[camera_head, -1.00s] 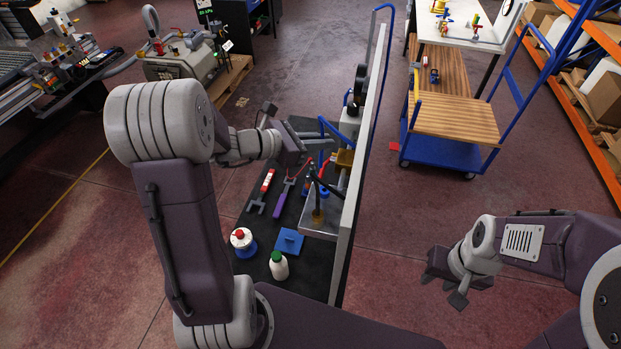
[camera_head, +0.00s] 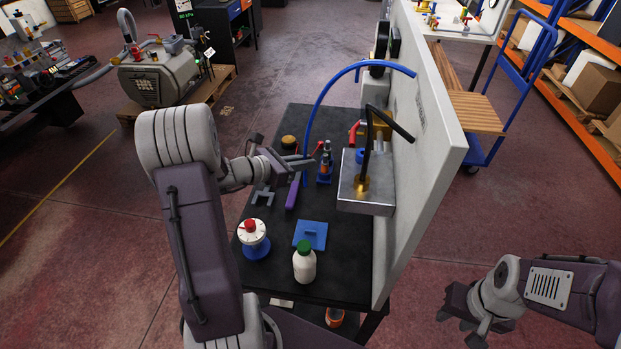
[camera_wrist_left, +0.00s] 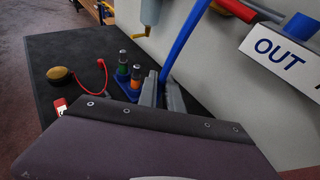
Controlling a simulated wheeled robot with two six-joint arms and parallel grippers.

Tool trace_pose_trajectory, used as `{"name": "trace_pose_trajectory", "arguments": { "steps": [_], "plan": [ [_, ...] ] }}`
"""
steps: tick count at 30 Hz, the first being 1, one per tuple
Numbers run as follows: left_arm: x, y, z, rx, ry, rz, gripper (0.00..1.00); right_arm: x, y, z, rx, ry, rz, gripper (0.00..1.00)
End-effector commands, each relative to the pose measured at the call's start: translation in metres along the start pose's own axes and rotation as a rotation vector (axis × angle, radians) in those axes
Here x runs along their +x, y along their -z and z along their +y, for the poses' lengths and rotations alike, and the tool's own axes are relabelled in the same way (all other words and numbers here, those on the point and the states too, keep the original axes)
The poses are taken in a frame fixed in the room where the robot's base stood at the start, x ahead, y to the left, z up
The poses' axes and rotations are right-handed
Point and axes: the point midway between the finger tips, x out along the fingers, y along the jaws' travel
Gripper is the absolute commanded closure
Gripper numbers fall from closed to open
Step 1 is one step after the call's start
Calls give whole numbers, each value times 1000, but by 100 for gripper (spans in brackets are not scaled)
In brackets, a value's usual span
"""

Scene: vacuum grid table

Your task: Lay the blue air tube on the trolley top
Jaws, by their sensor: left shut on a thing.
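My left gripper (camera_head: 303,163) is shut on the blue air tube (camera_head: 318,98) above the black table top. The tube arcs up and right from the fingers to the white upright panel, and a short length hangs below them. In the left wrist view the tube (camera_wrist_left: 186,38) rises from between the shut fingers (camera_wrist_left: 163,92). I cannot tell whether its far end is free. A blue-framed trolley with a wooden top (camera_head: 474,116) stands behind the panel, partly hidden by it. My right gripper (camera_head: 457,318) is open and empty over the floor at the lower right.
Several tools crowd the middle.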

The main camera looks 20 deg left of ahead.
Motion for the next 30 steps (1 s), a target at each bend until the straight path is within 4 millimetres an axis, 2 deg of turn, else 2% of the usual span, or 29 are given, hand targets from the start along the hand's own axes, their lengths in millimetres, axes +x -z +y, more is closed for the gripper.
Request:
{"name": "trace_pose_trajectory", "arguments": {
  "steps": [1,3,10,16,29,30],
  "plan": [
    [5,14,0,-8,2,2,100,3,0,0,0,0,0,64],
    [10,26,0,-5,1,2,100,4,0,0,0,0,0,64],
    [15,40,0,-2,1,1,100,6,-1,0,0,0,0,64],
    [27,72,-1,-4,1,2,100,9,-1,0,0,0,0,64],
    [30,80,0,0,0,0,100,15,-2,0,0,0,-1,64],
    [29,78,0,0,0,1,79,12,-2,0,0,0,-1,64]
  ]
}}
